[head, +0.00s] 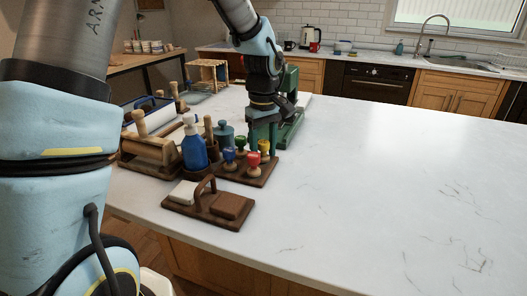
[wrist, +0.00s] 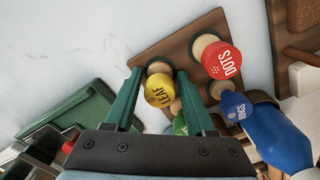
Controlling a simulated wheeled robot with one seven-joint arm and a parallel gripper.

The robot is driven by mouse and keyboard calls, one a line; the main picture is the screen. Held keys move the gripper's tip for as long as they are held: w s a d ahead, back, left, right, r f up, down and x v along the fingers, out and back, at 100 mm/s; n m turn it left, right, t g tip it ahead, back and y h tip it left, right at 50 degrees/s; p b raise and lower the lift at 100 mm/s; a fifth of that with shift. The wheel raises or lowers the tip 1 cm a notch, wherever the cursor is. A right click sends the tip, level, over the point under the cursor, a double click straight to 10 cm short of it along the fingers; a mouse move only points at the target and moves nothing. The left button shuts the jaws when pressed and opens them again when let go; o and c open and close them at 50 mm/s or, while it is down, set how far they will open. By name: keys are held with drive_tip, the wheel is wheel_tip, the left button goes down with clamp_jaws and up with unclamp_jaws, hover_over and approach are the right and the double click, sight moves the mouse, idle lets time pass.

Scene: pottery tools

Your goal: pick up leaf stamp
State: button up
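The leaf stamp (wrist: 160,92) has a yellow top marked LEAF and a pale wooden base, and stands on a brown wooden board (wrist: 190,40). In the head view the yellow top (head: 264,147) shows at the board's right back. My gripper (wrist: 157,75) is open, with its green fingers on either side of the leaf stamp in the wrist view. I cannot tell whether they touch it. In the head view my gripper (head: 262,136) points down at the stamp.
Red DOTS (wrist: 221,60), blue (wrist: 236,106) and green (wrist: 181,124) stamps stand close by on the board. A blue pump bottle (head: 194,148) stands left of it, and a green machine (head: 290,115) behind. A small tray (head: 209,217) lies in front. The counter's right side is clear.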

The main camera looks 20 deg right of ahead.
clamp_jaws()
drive_tip(key=shift+r, duration=0.1)
idle(0.3)
